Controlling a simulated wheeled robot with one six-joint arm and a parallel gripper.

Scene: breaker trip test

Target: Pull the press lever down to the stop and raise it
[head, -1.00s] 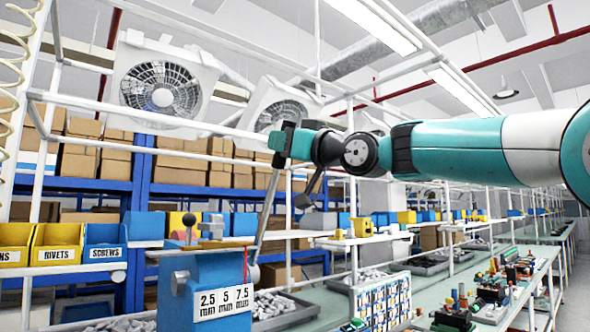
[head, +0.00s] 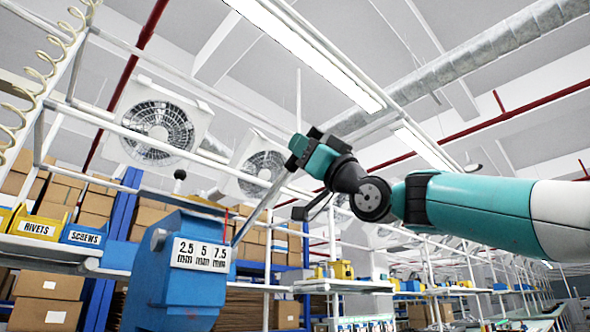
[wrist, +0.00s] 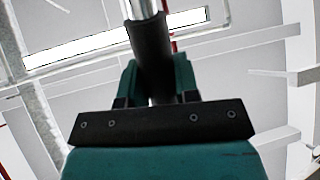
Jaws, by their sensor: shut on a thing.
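The blue press (head: 172,285) stands at the lower left of the head view, with a white label reading 2.5, 5 and 7.5 mm on its front. Its grey metal lever (head: 262,208) slants from the press's right side up to the right. My gripper (head: 298,156) is at the lever's upper end. In the wrist view, the lever's black grip (wrist: 151,62) lies between the teal fingers of my gripper (wrist: 156,82), which are shut on it. The grip's lower end is hidden behind the black palm plate. The lever's pivot is not clearly visible.
Shelves with cardboard boxes (head: 48,284) and yellow and blue bins (head: 38,224) stand at the left. White frame posts and rails cross behind the lever. A fan (head: 158,131) hangs above the press. Open air surrounds my arm at the upper right.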

